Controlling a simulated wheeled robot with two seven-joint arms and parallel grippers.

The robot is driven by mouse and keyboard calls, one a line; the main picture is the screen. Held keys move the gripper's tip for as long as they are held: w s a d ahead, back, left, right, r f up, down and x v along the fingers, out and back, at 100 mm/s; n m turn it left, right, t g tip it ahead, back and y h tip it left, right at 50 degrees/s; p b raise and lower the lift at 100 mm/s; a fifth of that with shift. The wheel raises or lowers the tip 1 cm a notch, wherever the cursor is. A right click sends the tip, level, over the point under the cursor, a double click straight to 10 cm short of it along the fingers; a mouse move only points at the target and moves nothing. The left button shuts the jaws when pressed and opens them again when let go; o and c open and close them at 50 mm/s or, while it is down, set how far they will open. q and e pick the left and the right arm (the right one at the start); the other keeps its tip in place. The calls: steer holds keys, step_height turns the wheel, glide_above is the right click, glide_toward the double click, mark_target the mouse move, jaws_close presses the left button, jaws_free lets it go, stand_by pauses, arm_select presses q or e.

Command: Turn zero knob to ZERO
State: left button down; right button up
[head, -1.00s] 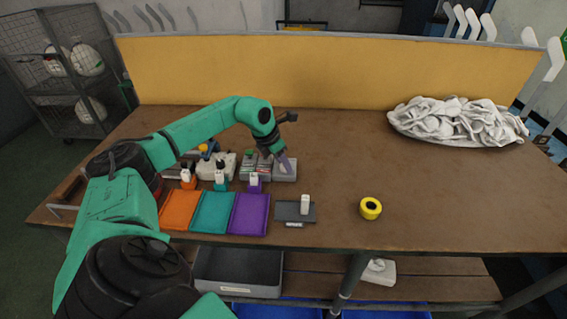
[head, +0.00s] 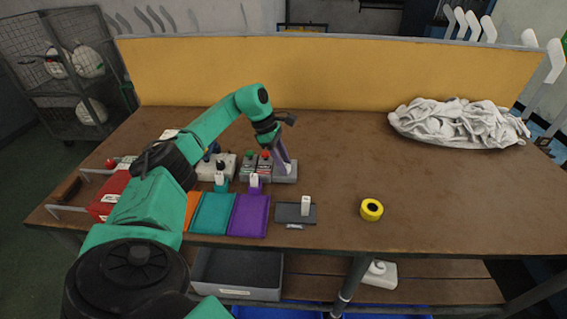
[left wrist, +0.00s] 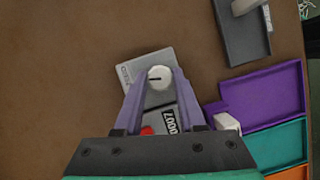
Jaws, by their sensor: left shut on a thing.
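The zero knob (left wrist: 160,77) is a white round knob with a short dark line, seen from above in the left wrist view. It sits on a grey unit (left wrist: 146,62) with small lettering at its left edge. The dark line lies about level and runs toward the lettered side. The purple fingers of my left gripper (left wrist: 160,80) are on either side of the knob, closed on it. In the head view my left gripper (head: 290,166) points down at the grey unit (head: 286,177), and the knob is hidden by the fingers. My right gripper is not in view.
Two counters (head: 257,166) with a red and a green button stand just left of the unit. Teal (head: 212,214) and purple (head: 249,216) trays and a dark plate (head: 287,215) lie in front. A yellow roll (head: 371,210) and white pile (head: 458,122) are right; space between is clear.

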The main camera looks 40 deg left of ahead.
arm_select(q)
steer(key=m, duration=0.2)
steer(key=shift+w+r+m+g+b, duration=0.2)
steer(key=shift+m+g+b, duration=0.1)
steer(key=shift+g+b, duration=0.1)
steer(key=shift+m+g+b, duration=0.7)
steer(key=shift+m+g, duration=0.1)
steer(key=shift+m, duration=1.1)
steer(key=c, duration=0.5)
jaws_free()
steer(key=shift+f, duration=0.1)
